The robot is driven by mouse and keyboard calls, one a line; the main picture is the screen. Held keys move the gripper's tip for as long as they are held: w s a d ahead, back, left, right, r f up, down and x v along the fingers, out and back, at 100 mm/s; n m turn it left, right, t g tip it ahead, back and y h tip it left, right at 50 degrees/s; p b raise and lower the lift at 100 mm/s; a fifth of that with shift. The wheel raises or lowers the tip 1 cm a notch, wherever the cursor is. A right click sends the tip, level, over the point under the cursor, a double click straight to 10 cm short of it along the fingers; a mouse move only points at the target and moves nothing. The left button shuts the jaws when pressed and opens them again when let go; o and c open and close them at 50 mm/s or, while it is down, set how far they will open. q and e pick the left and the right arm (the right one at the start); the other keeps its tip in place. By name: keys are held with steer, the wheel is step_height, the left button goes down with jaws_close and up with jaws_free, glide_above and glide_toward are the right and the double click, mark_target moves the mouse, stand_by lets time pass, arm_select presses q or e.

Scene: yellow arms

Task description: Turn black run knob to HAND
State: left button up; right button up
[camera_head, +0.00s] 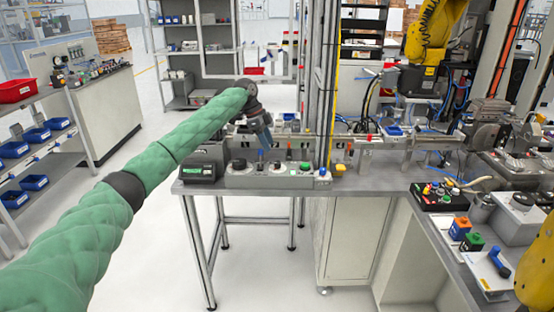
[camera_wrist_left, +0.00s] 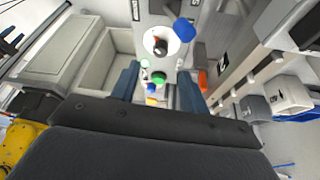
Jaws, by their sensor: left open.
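The grey control box (camera_head: 235,180) sits at the left front of the workbench. Labels are too small to read. In the left wrist view a black knob (camera_wrist_left: 160,46) on its white plate lies just beyond my fingertips, with a green button (camera_wrist_left: 158,78) closer in. My left gripper (camera_head: 265,143) is open and empty above the box, pointing down; its blue fingers (camera_wrist_left: 160,82) touch no knob.
A small green display (camera_head: 198,171) stands left of the box. An upright post with a yellow edge (camera_head: 332,110) rises behind its right end. A black button box (camera_head: 440,197) is farther right on the bench. The floor in front is clear.

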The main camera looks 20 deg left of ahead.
mark_target(277, 162)
arm_select(q)
steer(key=p+x, duration=0.1)
steer(key=x, duration=0.6)
steer(key=shift+w+p, duration=0.1)
steer(key=shift+p, duration=0.25)
steer(key=shift+d+f, duration=0.25)
steer(key=shift+f, duration=0.25)
arm_select(e)
steer(key=shift+s+d+r+g+h, duration=0.15)
steer(key=shift+s+d+r, duration=0.05)
steer(key=shift+d+r, duration=0.4)
steer(key=shift+s+d+r+g+h, duration=0.15)
steer(key=shift+d+r, duration=0.35)
steer(key=shift+d, duration=0.1)
arm_select(q)
steer(key=c, duration=1)
arm_select(e)
steer(key=shift+s+f, duration=0.1)
steer(key=shift+s, duration=0.15)
